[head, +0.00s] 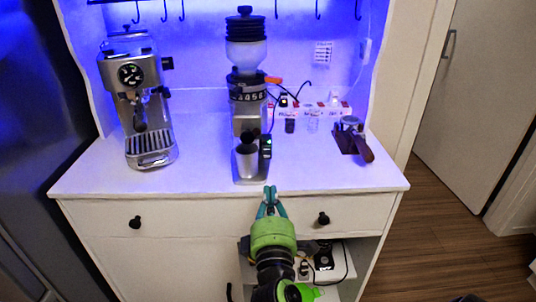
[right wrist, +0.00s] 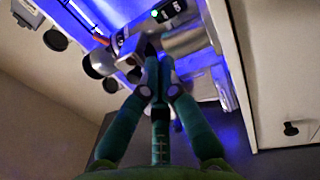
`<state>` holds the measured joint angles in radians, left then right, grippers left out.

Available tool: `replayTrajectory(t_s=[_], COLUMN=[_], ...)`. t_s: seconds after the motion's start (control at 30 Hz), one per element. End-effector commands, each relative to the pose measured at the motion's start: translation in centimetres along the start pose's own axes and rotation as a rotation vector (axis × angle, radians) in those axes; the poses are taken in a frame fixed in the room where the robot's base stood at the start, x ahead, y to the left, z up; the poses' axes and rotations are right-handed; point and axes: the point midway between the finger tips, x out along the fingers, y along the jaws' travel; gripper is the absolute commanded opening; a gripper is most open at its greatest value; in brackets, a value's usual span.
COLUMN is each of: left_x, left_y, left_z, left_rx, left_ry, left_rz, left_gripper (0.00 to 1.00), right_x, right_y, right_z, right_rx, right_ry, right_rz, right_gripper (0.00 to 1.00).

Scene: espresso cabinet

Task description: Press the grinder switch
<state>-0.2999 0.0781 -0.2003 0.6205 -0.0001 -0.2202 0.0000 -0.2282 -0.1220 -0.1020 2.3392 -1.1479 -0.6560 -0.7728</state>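The coffee grinder (head: 246,115) stands upright on the white cabinet top, with a metal cup (head: 247,163) at its front. A small black switch box (head: 266,148) with a green light sits on the grinder's right side. In the right wrist view the green-lit black box (right wrist: 165,10) is at the top, beyond the fingertips. My right gripper (head: 270,190) is at the counter's front edge, in front of and below the switch, apart from it. Its fingertips (right wrist: 159,68) are together with nothing visible between them. My left gripper is not in view.
An espresso machine (head: 138,105) stands at the left. A power strip (head: 318,108) runs along the back, and a portafilter (head: 352,138) lies at the right. The white countertop (head: 205,165) is bare between the machine and grinder. A drawer front with black knobs lies below.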

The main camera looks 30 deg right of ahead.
Motion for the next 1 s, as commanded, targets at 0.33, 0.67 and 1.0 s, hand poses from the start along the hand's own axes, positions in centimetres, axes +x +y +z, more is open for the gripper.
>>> replayTrajectory(t_s=[0.33, 0.67, 1.0], left_x=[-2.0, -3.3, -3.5], left_y=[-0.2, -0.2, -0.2], left_z=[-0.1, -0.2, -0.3], left_rx=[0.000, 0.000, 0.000], left_ry=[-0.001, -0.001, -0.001], left_rz=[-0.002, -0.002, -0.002], left_gripper=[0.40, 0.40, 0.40], right_x=[6.1, 12.1, 13.8], right_y=[0.4, 0.2, 0.0], right_z=[-0.1, 0.0, 0.0], right_rx=[-0.001, -0.001, 0.001], right_ry=[0.001, 0.000, 0.000], right_rz=[0.003, 0.001, 0.000], right_gripper=[0.00, 0.00, 0.00])
